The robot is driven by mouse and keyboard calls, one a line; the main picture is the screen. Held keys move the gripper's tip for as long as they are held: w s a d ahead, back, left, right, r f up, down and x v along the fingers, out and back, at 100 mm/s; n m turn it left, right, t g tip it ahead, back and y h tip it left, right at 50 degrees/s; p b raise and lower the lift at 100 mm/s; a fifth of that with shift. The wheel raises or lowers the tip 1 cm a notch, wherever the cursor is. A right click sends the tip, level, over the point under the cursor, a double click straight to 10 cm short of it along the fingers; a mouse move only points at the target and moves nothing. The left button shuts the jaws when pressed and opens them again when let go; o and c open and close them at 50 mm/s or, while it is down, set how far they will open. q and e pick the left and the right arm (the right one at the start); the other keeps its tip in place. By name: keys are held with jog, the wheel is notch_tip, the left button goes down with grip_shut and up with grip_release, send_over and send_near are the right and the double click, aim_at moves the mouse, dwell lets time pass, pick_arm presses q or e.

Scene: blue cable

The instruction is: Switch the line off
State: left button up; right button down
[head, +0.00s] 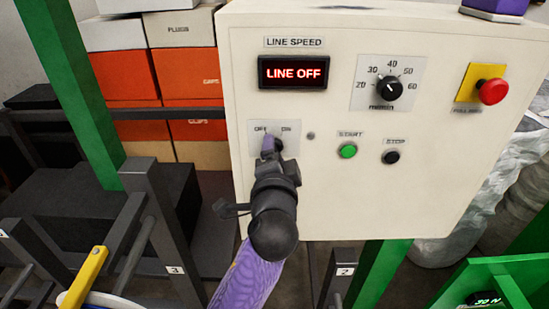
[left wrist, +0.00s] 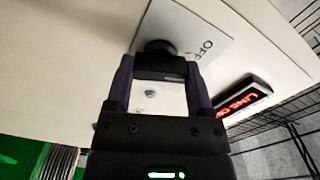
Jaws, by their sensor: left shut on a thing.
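A cream control box (head: 330,200) fills the middle of the head view. Its display (head: 293,73) reads LINE OFF in red; the display also shows in the left wrist view (left wrist: 243,96). A black rotary switch (head: 279,144) sits on a small plate marked OFF and ON. My left gripper (head: 268,148) is at this switch, its purple fingers closed on the knob. In the left wrist view the knob (left wrist: 156,47) lies between the fingertips. The gripper hides part of the knob in the head view, and its pointer is hard to read. My right gripper is not in view.
The box also carries a speed dial (head: 388,88), a green START button (head: 348,151), a black STOP button (head: 391,157) and a red emergency button (head: 492,91) on yellow. Orange and white boxes (head: 185,75) stand behind at left. A green post (head: 75,80) rises at left.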

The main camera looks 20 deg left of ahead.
pick_arm(q)
jog(key=shift+n, duration=0.8)
jog(key=o, duration=1.2)
jog(key=shift+o, duration=0.2)
